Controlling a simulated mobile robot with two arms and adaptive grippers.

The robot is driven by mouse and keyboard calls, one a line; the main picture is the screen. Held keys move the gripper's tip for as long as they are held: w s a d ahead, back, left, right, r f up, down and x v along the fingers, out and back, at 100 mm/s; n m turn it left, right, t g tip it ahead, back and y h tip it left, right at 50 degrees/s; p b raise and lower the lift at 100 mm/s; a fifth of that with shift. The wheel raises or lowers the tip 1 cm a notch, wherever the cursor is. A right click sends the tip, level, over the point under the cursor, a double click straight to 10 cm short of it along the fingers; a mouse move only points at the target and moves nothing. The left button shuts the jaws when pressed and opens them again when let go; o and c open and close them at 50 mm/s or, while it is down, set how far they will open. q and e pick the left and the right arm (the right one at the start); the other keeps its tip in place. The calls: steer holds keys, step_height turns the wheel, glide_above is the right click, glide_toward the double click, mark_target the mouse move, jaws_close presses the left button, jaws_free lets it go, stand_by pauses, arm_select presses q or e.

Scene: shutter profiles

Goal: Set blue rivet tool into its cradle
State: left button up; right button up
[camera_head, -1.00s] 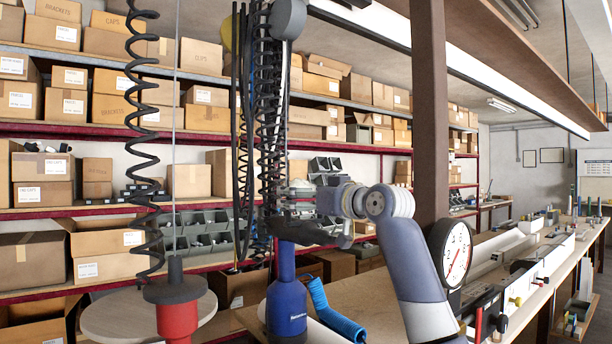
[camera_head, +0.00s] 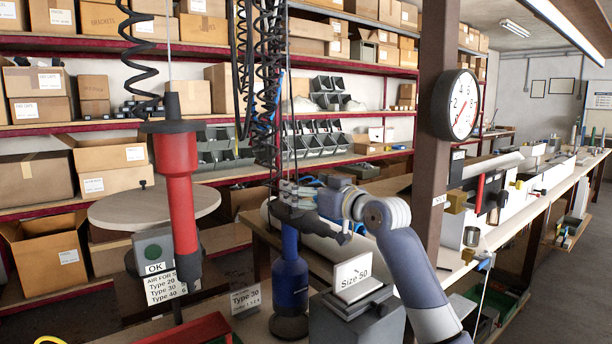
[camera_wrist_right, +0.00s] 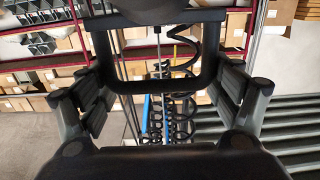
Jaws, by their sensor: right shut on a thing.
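The blue rivet tool (camera_head: 290,283) hangs upright in the head view, with a narrow neck at the top and a wide blue body. My right gripper (camera_head: 292,205) is shut on its upper part; the jaws hide the grip point. A dark round piece (camera_head: 288,326) shows directly under the tool's body. I cannot tell whether it is the cradle, or whether the tool touches it. The right wrist view shows my finger links (camera_wrist_right: 165,95) on both sides, with coiled hoses beyond; the tool is not clear there. My left gripper is out of view.
A red tool (camera_head: 178,185) hangs at the left, near an OK button box (camera_head: 153,250). A "Type 30" sign (camera_head: 245,299) stands left of the blue tool. A grey box (camera_head: 355,318) with a "Size 50" card (camera_head: 357,272) stands close on its right. Hoses hang above.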

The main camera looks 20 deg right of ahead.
steer(key=shift+a+f, duration=0.1)
steer(key=shift+f, duration=0.6)
steer(key=o, duration=1.3)
steer(key=shift+c, duration=0.2)
steer(key=shift+r, duration=0.15)
steer(key=shift+s, duration=0.15)
